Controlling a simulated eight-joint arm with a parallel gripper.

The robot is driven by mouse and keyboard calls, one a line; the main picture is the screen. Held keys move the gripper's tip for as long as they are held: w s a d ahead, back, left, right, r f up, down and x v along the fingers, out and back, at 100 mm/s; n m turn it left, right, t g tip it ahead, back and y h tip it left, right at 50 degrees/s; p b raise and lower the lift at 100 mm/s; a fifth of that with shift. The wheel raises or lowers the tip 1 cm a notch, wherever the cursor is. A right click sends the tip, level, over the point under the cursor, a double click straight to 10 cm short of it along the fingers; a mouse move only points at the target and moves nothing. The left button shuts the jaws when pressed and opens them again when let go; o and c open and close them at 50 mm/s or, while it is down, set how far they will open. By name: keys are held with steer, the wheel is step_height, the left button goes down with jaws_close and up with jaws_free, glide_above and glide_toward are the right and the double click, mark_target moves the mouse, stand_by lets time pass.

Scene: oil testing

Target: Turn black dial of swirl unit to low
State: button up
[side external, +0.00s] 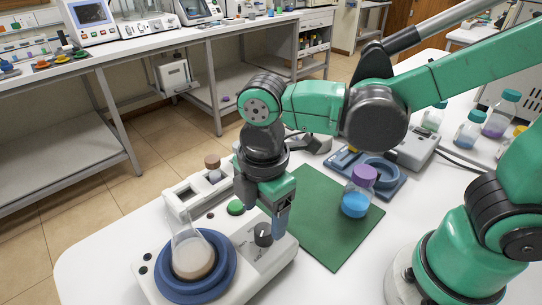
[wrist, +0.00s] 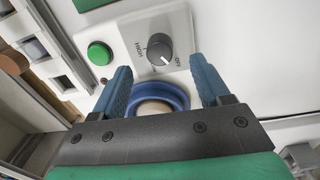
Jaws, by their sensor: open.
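The swirl unit (side external: 226,236) is a pale box with a blue ring (side external: 170,291) holding a flask (side external: 192,256) of beige liquid. Its black dial (side external: 263,235) is on the top face, and the dial also shows in the wrist view (wrist: 159,46). Printed HIGH and OFF labels sit around the dial; its exact setting is hard to read. My gripper (side external: 263,216) points down over the dial. In the wrist view my gripper (wrist: 163,80) is open, with blue fingers either side of the dial's line and a visible gap to the dial.
A green button (wrist: 99,52) is beside the dial. A green mat (side external: 322,222) with a purple-capped blue bottle (side external: 358,192) lies right of the unit. A pale rack (side external: 198,188) stands behind it. Several bottles stand at the right.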

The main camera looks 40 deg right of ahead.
mark_target(263, 229)
steer(key=shift+f, duration=1.85)
steer(key=shift+w, duration=0.1)
jaws_close()
steer(key=shift+m, duration=0.3)
steer(key=m, duration=1.1)
